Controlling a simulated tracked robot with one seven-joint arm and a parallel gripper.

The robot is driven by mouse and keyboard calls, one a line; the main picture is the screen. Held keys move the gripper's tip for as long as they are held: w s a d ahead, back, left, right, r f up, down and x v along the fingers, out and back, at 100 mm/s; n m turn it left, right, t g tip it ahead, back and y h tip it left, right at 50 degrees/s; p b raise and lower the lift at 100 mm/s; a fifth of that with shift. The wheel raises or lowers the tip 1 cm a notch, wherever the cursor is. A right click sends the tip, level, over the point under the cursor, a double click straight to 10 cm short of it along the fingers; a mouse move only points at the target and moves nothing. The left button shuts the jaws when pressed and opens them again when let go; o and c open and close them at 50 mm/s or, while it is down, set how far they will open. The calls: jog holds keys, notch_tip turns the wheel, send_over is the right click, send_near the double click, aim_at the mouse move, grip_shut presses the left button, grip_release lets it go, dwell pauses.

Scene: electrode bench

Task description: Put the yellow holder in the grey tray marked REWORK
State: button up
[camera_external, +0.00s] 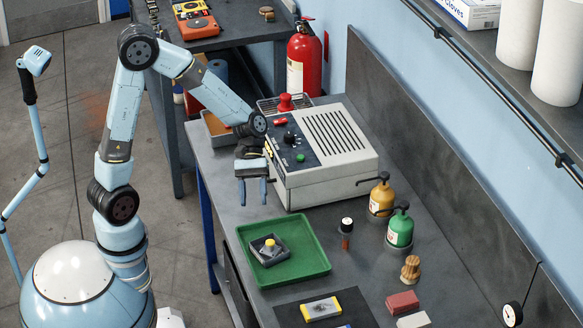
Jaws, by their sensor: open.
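In the green tray (312,262) sits a small dark grey square block with a yellow round top (269,243); it may be the yellow holder. A yellow-ended block with a pale, dark-marked middle (322,308) lies on the black mat at the front. A grey-rimmed tray (219,142) stands at the bench's far left corner, partly hidden by my arm; no REWORK marking is readable. My gripper (253,198) is open and empty, its two blue fingers apart. It hangs at the left of the grey control box, behind the green tray in the picture.
The control box (335,178) with knobs and a vent stands right of my gripper. Bench between gripper and green tray is clear.

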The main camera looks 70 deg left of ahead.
jog(key=s+a+r+m+t+y, duration=0.8)
jog(key=s+a+r+m, duration=0.5)
jog(key=s, duration=0.5)
notch_tip(320, 180, up, 2)
jog(key=shift+s+a+r+y, duration=0.1)
jog(key=shift+s+a+y, duration=0.05)
jog(key=shift+a+y, duration=0.75)
jog(key=shift+o, duration=0.2)
